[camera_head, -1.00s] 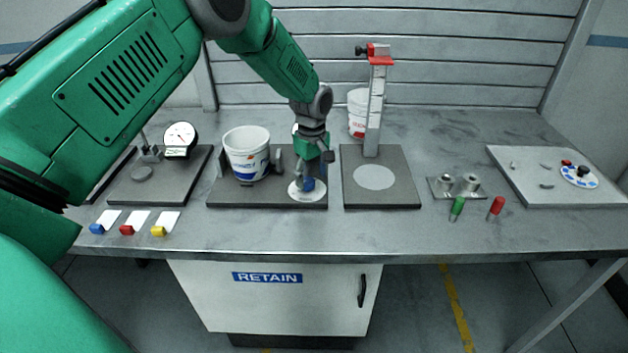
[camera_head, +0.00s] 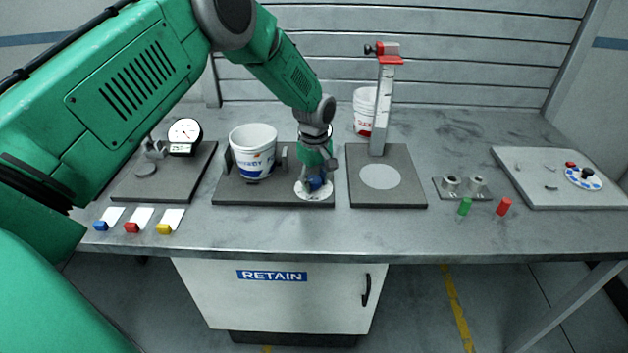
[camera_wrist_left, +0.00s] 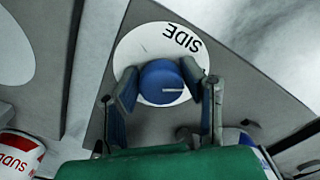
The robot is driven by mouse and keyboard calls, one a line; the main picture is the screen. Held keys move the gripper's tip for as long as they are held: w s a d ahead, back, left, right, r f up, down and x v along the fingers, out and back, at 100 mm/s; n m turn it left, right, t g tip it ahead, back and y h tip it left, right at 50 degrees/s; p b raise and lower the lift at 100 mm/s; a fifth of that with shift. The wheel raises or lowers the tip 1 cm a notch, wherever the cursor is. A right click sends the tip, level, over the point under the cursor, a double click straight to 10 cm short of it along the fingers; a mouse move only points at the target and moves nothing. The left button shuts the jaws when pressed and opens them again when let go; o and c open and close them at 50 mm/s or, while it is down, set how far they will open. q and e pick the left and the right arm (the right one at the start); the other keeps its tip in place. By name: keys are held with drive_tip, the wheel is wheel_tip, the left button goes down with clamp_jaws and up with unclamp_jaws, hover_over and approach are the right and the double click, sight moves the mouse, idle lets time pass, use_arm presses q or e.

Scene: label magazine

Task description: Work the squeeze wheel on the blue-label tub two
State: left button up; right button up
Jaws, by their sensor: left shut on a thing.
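The blue-label tub (camera_head: 252,146), white and open-topped, stands upright on a dark base plate (camera_head: 226,196) between two grey jaws. Whether the jaws touch it I cannot tell. The squeeze wheel's blue knob (camera_head: 316,184) sits over a white disc (camera_head: 302,193) at the plate's right end. My left gripper (camera_head: 318,180) is down at the knob from above. In the left wrist view its two fingers (camera_wrist_left: 163,95) are closed on either side of the blue knob (camera_wrist_left: 162,80), over the white disc marked SIDE (camera_wrist_left: 140,45). My right gripper is not in view.
A dial gauge stand (camera_head: 185,135) is at left, with blue, red and yellow tagged pieces in front. A scaled post (camera_head: 382,110) stands just right of my left gripper, a red-lettered tub (camera_head: 364,108) behind it. Green and red plugs (camera_head: 465,206) and a grey panel (camera_head: 560,195) are farther right.

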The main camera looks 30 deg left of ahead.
use_arm(q)
drive_tip(key=shift+w+a, duration=0.2)
drive_tip(key=shift+a, duration=0.25)
drive_tip(key=shift+d+r, duration=0.1)
drive_tip(key=shift+d, duration=0.15)
